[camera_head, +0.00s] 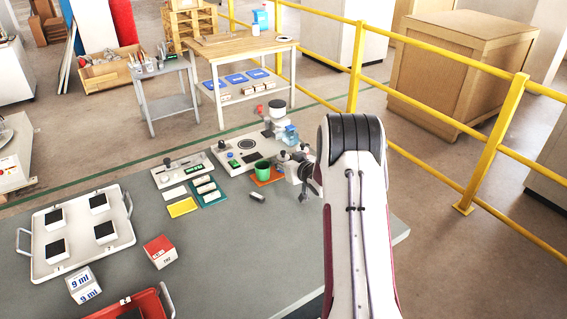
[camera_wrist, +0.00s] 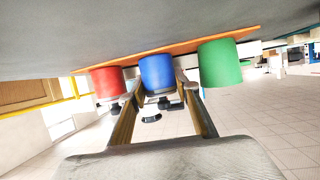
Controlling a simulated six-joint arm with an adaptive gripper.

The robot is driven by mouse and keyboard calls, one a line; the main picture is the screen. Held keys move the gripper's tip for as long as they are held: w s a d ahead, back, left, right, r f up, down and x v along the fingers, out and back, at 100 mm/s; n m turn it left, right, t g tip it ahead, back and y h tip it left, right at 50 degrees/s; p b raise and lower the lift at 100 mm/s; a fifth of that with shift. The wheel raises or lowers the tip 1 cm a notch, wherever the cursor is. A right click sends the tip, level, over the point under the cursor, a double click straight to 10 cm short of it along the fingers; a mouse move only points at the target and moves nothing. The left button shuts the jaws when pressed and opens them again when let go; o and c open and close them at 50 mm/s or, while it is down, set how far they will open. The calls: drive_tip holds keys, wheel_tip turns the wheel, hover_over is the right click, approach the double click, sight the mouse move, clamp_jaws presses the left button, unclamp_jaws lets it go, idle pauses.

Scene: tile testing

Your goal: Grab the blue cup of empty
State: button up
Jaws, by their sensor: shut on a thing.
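In the wrist view the blue cup (camera_wrist: 157,71) stands between the two fingers of my gripper (camera_wrist: 158,84), which is shut on it. The cup is on or just at an orange mat (camera_wrist: 192,45); I cannot tell whether it is lifted. A red cup (camera_wrist: 107,83) is on the left side of the grip and a green cup (camera_wrist: 219,64) on the right. In the head view the green cup (camera_head: 263,168) stands on the orange mat (camera_head: 262,182), beside my gripper (camera_head: 304,190). The blue and red cups are not clearly visible there.
A grey testing machine (camera_head: 240,158) stands behind the mat. A white tray (camera_head: 75,262) with dark-topped tiles, a red-and-white box (camera_head: 160,251) and a red tray (camera_head: 95,314) are at left.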

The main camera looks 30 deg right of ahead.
drive_tip(key=shift+r, duration=5.05)
